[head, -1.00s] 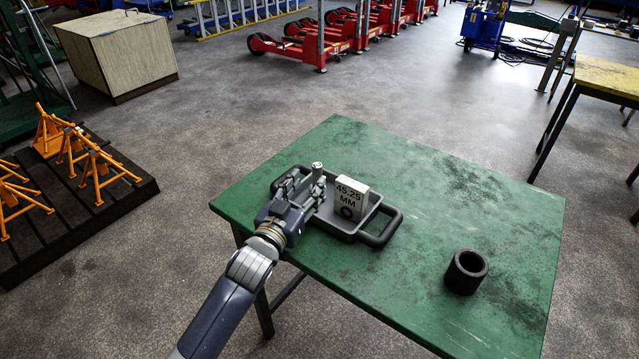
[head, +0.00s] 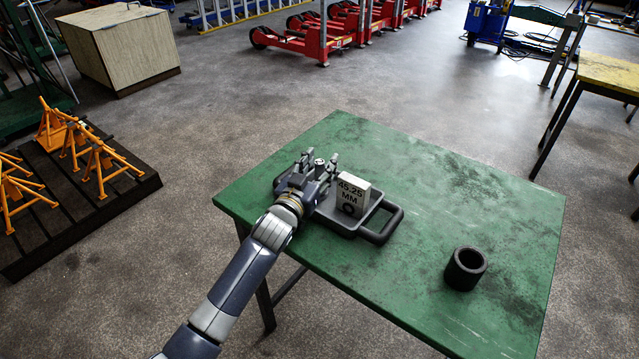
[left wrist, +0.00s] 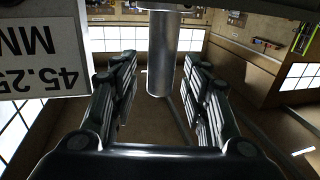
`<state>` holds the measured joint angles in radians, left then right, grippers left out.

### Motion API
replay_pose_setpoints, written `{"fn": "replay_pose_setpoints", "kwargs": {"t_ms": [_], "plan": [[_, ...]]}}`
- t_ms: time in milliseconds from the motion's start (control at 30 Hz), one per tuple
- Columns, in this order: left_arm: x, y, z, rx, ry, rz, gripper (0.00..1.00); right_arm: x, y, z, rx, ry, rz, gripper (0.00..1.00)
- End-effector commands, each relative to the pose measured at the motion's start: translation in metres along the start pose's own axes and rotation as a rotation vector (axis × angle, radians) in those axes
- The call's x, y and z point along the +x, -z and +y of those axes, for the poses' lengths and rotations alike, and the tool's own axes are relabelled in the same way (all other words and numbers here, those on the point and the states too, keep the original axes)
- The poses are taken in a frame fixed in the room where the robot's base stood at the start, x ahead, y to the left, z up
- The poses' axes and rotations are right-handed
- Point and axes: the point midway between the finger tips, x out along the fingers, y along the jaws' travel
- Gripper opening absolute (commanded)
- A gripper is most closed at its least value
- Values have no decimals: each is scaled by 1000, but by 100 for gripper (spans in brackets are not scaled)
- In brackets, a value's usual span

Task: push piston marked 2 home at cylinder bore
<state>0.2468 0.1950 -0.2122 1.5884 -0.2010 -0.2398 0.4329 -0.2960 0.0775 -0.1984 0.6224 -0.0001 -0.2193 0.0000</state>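A metallic silver piston (left wrist: 162,55) stands between the fingers of my left gripper (left wrist: 160,85) in the left wrist view, with narrow gaps on both sides. In the head view only the piston's top (head: 319,162) shows, between the spread fingers of the left gripper (head: 317,168) over the grey tray (head: 396,213). The gripper is open around the piston. No number is readable on the piston. The black cylinder with the bore (head: 465,269) stands upright on the green table, to the right of the tray, its opening facing up. My right gripper is not in view.
A white block marked 45.25 MM (head: 352,194) stands in the tray, close to the gripper's right, and shows in the left wrist view (left wrist: 40,50). The green table (head: 430,200) is clear between tray and cylinder.

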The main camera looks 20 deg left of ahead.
Motion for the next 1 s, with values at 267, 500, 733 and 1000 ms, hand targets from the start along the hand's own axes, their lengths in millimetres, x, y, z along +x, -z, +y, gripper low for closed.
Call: {"fn": "replay_pose_setpoints", "kwargs": {"t_ms": [267,500,733,1000], "plan": [[0,0,0,0,0,0,0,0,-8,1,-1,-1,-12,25],[0,2,0,0,0,4,0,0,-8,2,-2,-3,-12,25],[0,10,0,1,0,6,0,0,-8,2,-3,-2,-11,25],[-19,36,3,-1,-1,2,0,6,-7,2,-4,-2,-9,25]]}}
